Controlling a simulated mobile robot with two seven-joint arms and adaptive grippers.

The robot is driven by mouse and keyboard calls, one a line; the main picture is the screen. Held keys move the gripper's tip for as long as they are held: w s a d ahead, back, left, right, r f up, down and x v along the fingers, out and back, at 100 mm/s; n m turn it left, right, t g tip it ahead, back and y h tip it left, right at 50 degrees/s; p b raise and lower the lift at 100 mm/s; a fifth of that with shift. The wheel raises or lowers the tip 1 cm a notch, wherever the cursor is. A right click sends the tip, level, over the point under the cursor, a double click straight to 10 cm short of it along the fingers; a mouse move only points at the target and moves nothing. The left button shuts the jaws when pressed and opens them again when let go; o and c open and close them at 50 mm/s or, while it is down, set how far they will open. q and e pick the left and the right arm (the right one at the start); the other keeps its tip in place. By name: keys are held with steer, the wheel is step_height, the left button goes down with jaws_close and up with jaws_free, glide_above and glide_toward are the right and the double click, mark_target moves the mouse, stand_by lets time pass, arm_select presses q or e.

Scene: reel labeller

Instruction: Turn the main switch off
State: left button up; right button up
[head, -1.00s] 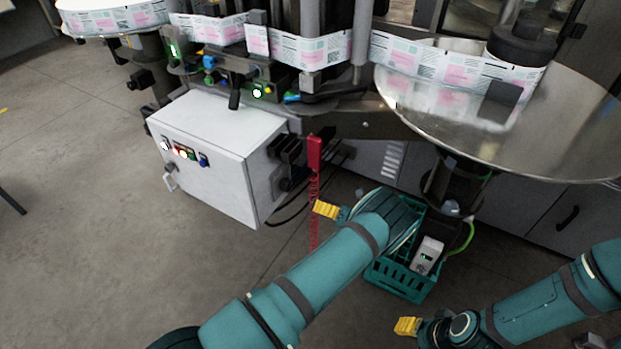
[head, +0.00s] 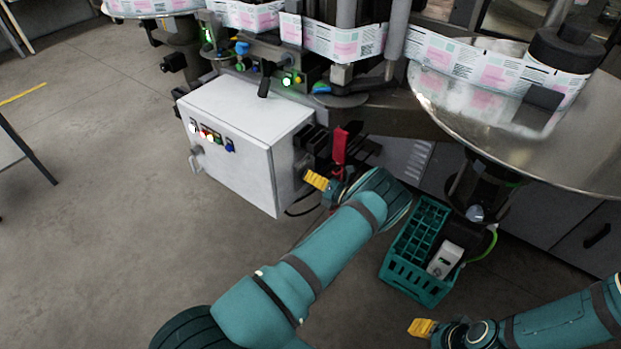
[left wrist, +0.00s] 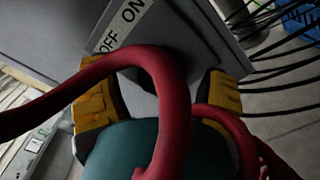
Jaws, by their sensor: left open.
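The white control box (head: 235,150) stands low at the machine, with small buttons and lamps on its front. An OFF/ON label (left wrist: 122,22) shows on a grey face in the left wrist view. A dark part (left wrist: 136,78) below the label may be the main switch; a red coiled cable hides much of it, so its position cannot be read. My left gripper (head: 317,181) is beside the box's right side. In the left wrist view its yellow fingers (left wrist: 160,103) are apart, with nothing clearly held. My right gripper (head: 424,328) is low at right, away from the box.
The red coiled cable (left wrist: 172,90) crosses in front of the left fingers; its red handle (head: 340,146) hangs near the box. A green crate (head: 395,268) holding a white device (head: 445,260) stands on the floor. A round metal table (head: 470,130) overhangs at right.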

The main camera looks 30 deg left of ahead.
arm_select(q)
steer(key=shift+a, duration=0.45)
steer(key=c, duration=1.2)
